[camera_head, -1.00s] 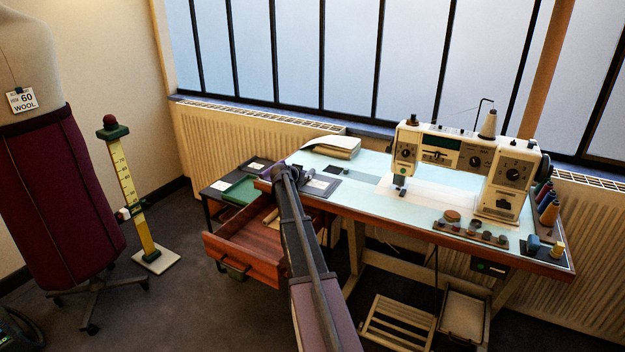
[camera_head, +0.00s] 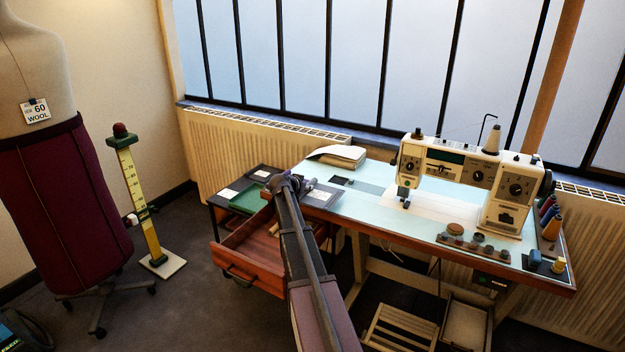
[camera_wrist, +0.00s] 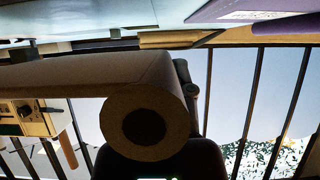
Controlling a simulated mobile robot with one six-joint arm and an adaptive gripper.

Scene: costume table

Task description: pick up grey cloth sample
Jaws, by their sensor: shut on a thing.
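A flat grey sample with a pale label (camera_head: 321,196) shows just right of my gripper (camera_head: 284,183), over the left end of the pale blue sewing table (camera_head: 375,216). My arm hides the fingertips and the sample's left edge in the head view. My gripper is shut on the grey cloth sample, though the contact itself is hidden. The fingers do not show clearly there.
A sewing machine (camera_head: 470,180) and thread spools (camera_head: 551,220) stand on the table. A folded cloth stack (camera_head: 339,156) lies at its back. An open wooden drawer (camera_head: 250,265) juts out at left. A green tray (camera_head: 246,200) sits on a dark side table. A yellow ruler stand (camera_head: 146,205) stands farther left.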

